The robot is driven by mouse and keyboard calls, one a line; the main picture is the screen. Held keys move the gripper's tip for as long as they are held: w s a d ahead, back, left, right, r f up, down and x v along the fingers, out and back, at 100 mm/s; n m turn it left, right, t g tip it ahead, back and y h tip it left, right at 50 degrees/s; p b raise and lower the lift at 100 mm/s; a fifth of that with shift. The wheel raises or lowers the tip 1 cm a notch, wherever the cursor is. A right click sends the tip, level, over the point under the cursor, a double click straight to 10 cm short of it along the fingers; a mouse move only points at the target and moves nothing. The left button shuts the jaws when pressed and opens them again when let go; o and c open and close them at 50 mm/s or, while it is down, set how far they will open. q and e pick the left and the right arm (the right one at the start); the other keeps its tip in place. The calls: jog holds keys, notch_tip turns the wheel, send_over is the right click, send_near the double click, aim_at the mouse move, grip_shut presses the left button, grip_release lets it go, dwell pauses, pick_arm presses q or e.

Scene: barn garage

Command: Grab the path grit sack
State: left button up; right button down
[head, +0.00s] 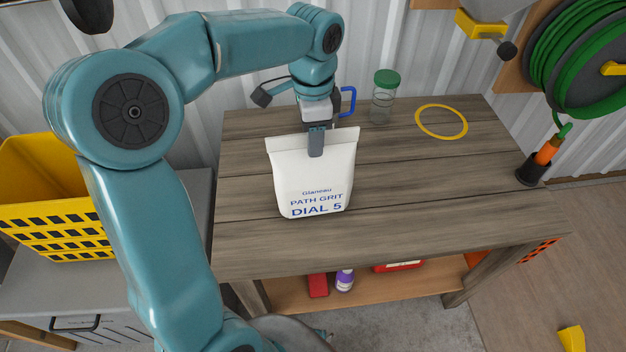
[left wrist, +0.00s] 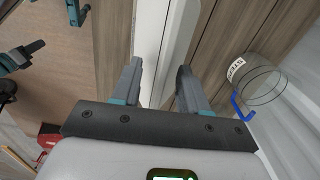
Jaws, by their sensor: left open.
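The path grit sack (head: 310,190) is a white pouch with blue lettering, "PATH GRIT DIAL 5". It stands upright on the wooden workbench (head: 400,225). My left gripper (head: 316,145) is at the sack's top edge, pointing down, with one finger in front of the sack. In the left wrist view, the two fingers (left wrist: 160,75) are apart, and the sack's white top (left wrist: 168,40) shows as a strip between them. The far finger is hidden behind the sack in the head view. My right gripper is in neither view.
A green-lidded jar (head: 383,100) and a blue handle (head: 348,102) are close to the gripper. A yellow ring (head: 441,122) lies at the right. A yellow crate (head: 60,225) stands at the left. The bench front is clear.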

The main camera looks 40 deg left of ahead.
pick_arm(q)
jog(key=c, duration=0.7)
grip_shut()
jog(key=shift+r, duration=0.15)
dwell(0.4)
